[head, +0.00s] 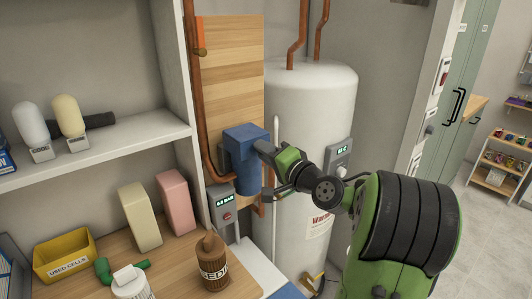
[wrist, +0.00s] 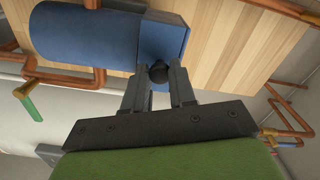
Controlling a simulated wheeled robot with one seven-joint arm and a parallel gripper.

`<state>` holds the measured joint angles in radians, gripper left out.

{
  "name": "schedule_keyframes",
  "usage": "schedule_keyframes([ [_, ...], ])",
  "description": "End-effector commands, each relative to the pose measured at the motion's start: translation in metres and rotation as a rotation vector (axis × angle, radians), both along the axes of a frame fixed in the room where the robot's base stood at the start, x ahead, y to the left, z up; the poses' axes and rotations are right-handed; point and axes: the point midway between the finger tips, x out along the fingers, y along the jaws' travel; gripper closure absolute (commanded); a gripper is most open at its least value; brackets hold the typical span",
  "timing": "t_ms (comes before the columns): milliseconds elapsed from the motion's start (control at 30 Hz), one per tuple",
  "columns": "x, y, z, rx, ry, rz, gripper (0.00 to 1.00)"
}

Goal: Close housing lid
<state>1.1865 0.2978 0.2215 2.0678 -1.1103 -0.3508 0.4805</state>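The blue housing (head: 248,178) is fixed upright at the wooden backboard, left of the white tank. Its box-shaped blue lid (head: 244,135) sits over the top of the cylinder; I see no clear gap, but the seam is partly hidden by my gripper. In the wrist view the blue cylinder (wrist: 85,38) and lid (wrist: 165,40) lie sideways. A round black knob (wrist: 158,71) sticks out from the lid. My gripper (head: 264,148) is at the lid's right side. In the wrist view its fingertips (wrist: 159,78) sit on both sides of the knob, which fills the space between them.
Copper pipes (head: 199,110) run beside the housing. The white tank (head: 310,110) stands close behind my arm. A grey gauge box (head: 222,205) is below the housing. The bench holds a brown bottle (head: 212,265), a yellow bin (head: 64,255) and two upright blocks.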

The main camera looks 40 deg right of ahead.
Motion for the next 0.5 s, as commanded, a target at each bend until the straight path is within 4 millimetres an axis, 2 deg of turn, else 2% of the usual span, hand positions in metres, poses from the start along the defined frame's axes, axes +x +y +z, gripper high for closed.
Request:
schedule_keyframes([
  [33,-0.0002,0.0000,-0.0028,0.003,0.007,0.001,0.68],
  [167,-0.0001,0.0000,-0.0020,0.003,0.005,0.000,0.50],
  [400,-0.0004,-0.0002,-0.0011,0.002,0.002,0.000,0.50],
  [500,-0.0081,-0.0013,-0.0015,0.002,0.003,-0.002,0.50],
])
